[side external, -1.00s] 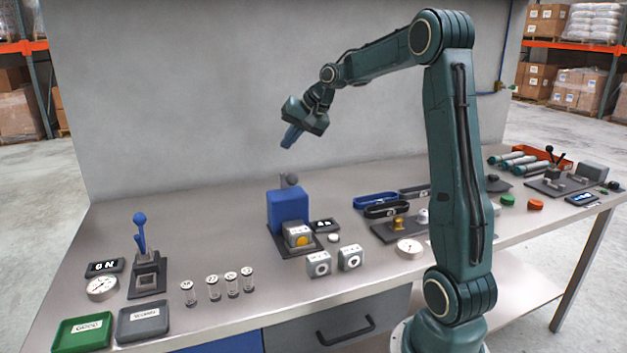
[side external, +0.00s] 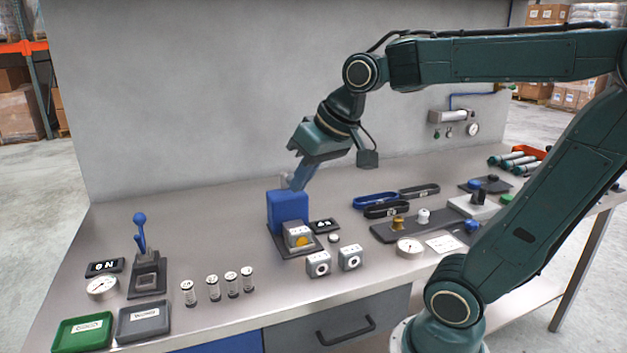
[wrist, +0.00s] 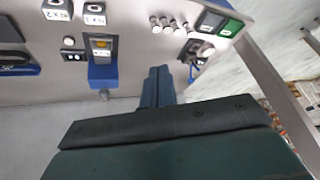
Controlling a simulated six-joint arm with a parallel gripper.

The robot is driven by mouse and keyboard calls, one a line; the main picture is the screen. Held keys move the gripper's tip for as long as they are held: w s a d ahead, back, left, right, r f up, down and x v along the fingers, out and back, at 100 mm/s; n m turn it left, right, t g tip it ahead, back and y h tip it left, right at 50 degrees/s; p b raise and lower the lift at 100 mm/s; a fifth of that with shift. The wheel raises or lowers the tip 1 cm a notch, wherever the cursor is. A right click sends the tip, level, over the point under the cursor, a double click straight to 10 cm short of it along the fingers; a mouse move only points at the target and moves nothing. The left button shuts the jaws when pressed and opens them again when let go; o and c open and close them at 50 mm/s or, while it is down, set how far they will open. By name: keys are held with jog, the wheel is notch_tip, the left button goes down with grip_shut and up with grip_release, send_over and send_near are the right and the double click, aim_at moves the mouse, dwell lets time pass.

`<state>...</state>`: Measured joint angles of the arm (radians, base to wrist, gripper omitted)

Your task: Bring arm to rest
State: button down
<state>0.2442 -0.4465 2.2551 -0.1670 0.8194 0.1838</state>
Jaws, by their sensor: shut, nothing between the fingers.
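My gripper (side external: 297,186) hangs from my bent arm near the top of the blue block-shaped device (side external: 288,210). Its fingers point down and slightly left. They are shut, with nothing between them. In the wrist view the closed fingers (wrist: 159,70) lie beside the blue device (wrist: 103,72), apart from it in the picture. The device's knob is mostly hidden behind the fingers in the side view. Whether the fingertips touch it cannot be told there.
A blue lever (side external: 141,240), several small cylinders (side external: 214,287), green tray (side external: 84,332) and grey tray (side external: 144,321) stand at left. Two grey cubes (side external: 318,264) sit in front. Black and blue straps (side external: 388,210) and a knob panel (side external: 420,225) lie right. A grey wall rises behind.

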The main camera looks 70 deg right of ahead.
jog(key=s+a+f+n, duration=0.3)
jog(key=s+f, duration=0.1)
jog(key=s, duration=0.5)
jog(key=shift+s+a, duration=0.2)
jog(key=shift+s, duration=0.1)
